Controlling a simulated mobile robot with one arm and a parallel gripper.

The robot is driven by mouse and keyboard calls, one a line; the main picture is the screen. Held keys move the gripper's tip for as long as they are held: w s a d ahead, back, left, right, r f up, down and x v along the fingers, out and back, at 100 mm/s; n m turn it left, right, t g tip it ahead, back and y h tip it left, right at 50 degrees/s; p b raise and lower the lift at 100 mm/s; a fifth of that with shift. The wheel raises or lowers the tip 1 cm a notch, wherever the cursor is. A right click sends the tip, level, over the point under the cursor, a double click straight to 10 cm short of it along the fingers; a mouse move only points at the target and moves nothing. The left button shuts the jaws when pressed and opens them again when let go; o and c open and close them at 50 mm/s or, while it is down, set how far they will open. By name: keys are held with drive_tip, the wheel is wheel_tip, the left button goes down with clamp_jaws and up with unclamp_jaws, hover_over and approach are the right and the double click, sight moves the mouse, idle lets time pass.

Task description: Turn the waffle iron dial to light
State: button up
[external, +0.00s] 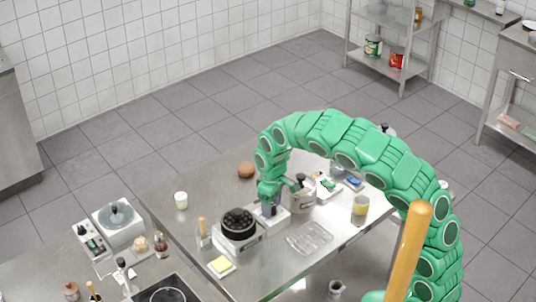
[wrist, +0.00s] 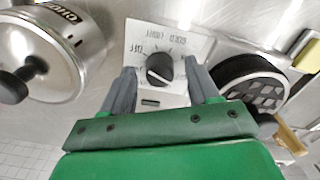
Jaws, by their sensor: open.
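The waffle iron (external: 238,240) has a pale base and a round black plate with a grid; its black plate also shows in the wrist view (wrist: 252,82), to the right of my gripper. The waffle iron dial (wrist: 160,70) is a round black knob on a white panel (wrist: 140,32) with printed marks; OFF is legible on its left, the other words are small. The setting of the dial cannot be told for sure. My gripper (wrist: 160,84) is open, with one grey finger on each side of the dial. In the external view my gripper (external: 268,210) points down beside the waffle iron and hides the dial.
A steel pot (wrist: 62,50) with a black knob stands close on the left in the wrist view. On the steel table (external: 165,190) are a white cup (external: 181,200), a brown round item (external: 246,170), a clear tray (external: 310,238) and a yellowish jar (external: 360,208).

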drive_tip(key=shift+f, duration=0.1)
drive_tip(key=c, duration=1)
drive_tip(key=shift+c, duration=0.2)
drive_tip(key=m, duration=0.4)
drive_tip(key=shift+m, duration=2.4)
drive_tip(key=o, duration=1)
